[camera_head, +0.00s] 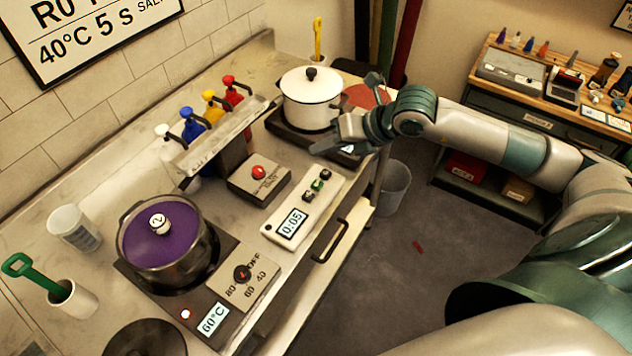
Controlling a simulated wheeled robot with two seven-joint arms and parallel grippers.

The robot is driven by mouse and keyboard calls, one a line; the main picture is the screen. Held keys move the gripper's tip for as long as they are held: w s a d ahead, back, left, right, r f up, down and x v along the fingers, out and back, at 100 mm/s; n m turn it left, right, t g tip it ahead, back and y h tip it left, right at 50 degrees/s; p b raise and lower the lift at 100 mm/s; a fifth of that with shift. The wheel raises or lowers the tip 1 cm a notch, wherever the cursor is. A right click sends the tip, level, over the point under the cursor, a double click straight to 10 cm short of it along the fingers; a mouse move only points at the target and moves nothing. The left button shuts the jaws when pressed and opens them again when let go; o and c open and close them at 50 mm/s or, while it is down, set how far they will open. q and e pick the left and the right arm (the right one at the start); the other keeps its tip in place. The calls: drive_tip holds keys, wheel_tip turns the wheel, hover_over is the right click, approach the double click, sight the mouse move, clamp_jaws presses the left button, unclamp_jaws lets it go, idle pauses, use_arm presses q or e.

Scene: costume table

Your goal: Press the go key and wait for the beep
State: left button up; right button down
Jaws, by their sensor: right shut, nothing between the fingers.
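A pale timer box (287,239) stands near the counter's front edge, and its display (292,223) reads 0:05. A row of small keys runs up its far half, with a green key (317,185) between two darker ones. No lettering on the keys is readable, but the green one looks like the go key. My right gripper (318,150) is shut and empty. In the picture its fingertips show above the keys, in front of the white pot, and apart from the timer. My left gripper is not in view.
A grey box with a red button (259,172) stands left of the timer. A purple-lidded pot (162,240) sits on a hotplate reading 60°C. A white pot (312,100) is behind my gripper. Several pump bottles stand by the wall. A bin (394,190) is on the floor.

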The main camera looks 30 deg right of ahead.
drive_tip(key=shift+f, duration=0.15)
drive_tip(key=b, duration=0.3)
hover_over(317, 185)
drive_tip(key=d, duration=0.1)
drive_tip(key=f, duration=0.6)
drive_tip(key=shift+s+f, duration=0.3)
drive_tip(key=shift+f, duration=0.1)
drive_tip(key=shift+f+b, duration=0.9)
drive_tip(key=shift+f, duration=0.1)
idle(0.6)
drive_tip(key=shift+f+b, duration=0.3)
drive_tip(key=shift+b, duration=0.3)
drive_tip(key=shift+f+b, duration=0.45)
drive_tip(key=shift+b, duration=0.05)
idle(0.7)
drive_tip(key=shift+r, duration=0.1)
idle(0.3)
drive_tip(key=shift+r+p, duration=0.35)
drive_tip(key=shift+r, duration=0.45)
